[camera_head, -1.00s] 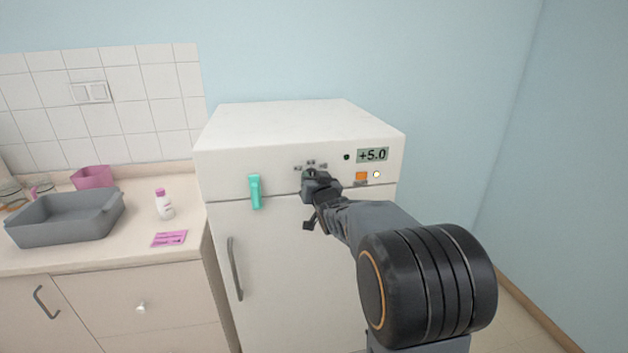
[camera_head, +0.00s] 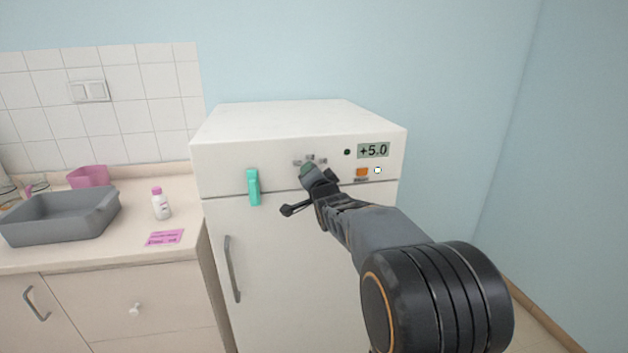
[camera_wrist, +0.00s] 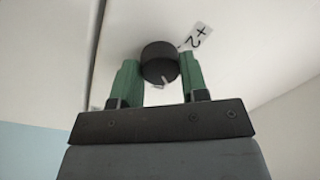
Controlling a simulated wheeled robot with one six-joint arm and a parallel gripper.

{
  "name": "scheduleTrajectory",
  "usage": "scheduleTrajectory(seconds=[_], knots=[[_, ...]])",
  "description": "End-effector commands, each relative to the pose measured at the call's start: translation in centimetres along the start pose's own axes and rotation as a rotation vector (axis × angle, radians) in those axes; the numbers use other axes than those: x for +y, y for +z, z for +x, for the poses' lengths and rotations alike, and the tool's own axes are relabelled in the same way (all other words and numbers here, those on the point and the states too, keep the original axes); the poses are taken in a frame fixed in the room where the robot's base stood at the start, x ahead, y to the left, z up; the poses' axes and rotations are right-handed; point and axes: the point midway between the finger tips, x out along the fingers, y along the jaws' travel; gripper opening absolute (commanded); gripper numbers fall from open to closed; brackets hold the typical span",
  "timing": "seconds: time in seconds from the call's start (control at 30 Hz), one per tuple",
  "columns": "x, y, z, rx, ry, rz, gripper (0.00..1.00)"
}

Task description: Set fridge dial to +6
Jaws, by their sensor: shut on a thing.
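The fridge (camera_head: 270,255) is white, and its display (camera_head: 373,150) reads +5.0. The dial (camera_wrist: 158,60) is a dark round knob with a pale mark on its rim, seen in the wrist view. A tag reading +2 (camera_wrist: 197,36) is beside it. My gripper (camera_head: 308,172) is at the fridge's upper panel, with its green fingers on either side of the dial, shut on it. In the head view my gripper hides the dial, and only small grey tags (camera_head: 311,158) show above it.
An orange switch (camera_head: 362,172) and a white round light (camera_head: 377,170) sit under the display.

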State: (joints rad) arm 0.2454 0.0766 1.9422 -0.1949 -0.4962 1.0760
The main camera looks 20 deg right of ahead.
Motion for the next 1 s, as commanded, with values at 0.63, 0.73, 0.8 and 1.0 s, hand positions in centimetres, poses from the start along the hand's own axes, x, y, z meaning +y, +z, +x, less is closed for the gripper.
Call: scheduleTrajectory(seconds=[0.63, 0.73, 0.8, 1.0], knots=[[-0.01, 0.06, 0.01, 0.02, -0.005, 0.335, 0.17], [-0.01, 0.05, 0.01, 0.021, -0.004, 0.35, 0.17], [-0.02, 0.04, 0.01, 0.022, -0.004, 0.355, 0.17], [-0.03, 0.02, 0.01, 0.022, -0.004, 0.359, 0.17]])
